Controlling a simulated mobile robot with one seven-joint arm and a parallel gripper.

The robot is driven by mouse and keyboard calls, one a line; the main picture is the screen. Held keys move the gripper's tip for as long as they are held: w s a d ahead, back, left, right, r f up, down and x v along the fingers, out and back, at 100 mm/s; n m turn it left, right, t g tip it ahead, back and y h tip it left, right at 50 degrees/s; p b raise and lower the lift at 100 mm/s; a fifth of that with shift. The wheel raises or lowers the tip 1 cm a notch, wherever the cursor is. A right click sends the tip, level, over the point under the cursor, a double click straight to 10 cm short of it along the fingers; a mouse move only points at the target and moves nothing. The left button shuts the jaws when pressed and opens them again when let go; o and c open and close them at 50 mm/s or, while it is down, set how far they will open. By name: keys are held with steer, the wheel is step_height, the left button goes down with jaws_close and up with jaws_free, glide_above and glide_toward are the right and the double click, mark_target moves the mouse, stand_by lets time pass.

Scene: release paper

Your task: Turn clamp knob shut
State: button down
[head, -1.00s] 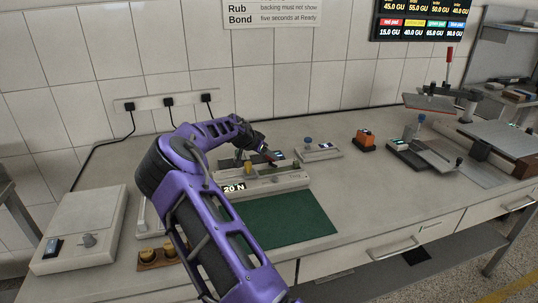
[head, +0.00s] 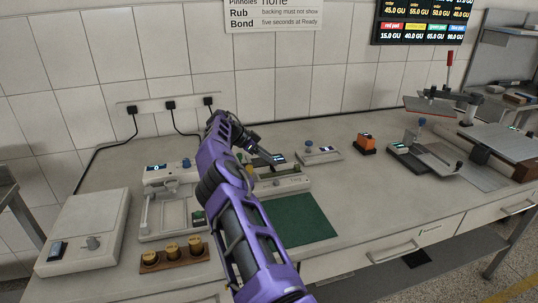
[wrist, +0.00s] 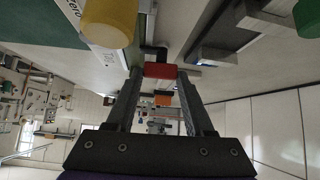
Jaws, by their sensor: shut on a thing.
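My gripper (wrist: 160,75) is shut on a small red piece (wrist: 160,70), which sits between its fingertips in the wrist view. I cannot tell whether this red piece is the clamp knob. A yellow cylindrical knob (wrist: 108,22) stands on a pale body with printed text, to the left of the fingertips and apart from them. In the head view my gripper (head: 271,156) is over the back of the long pale bench device (head: 290,184), behind the green mat. My arm covers the left part of that device and its display.
The green mat (head: 303,222) lies in front. At left are a balance-like instrument (head: 150,222), a wooden block (head: 160,265) with brass weights and a pale box (head: 85,232). A small blue-knobbed device (head: 318,154) and an orange block (head: 366,143) stand to the right.

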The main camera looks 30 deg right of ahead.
steer(key=shift+a+f+m+g+p, duration=0.15)
steer(key=shift+f+m+g+p, duration=0.15)
steer(key=shift+m+p, duration=0.35)
steer(key=shift+c, duration=2.2)
jaws_free()
steer(key=shift+o, duration=0.8)
steer(key=shift+r, duration=0.2)
steer(key=shift+r, duration=0.2)
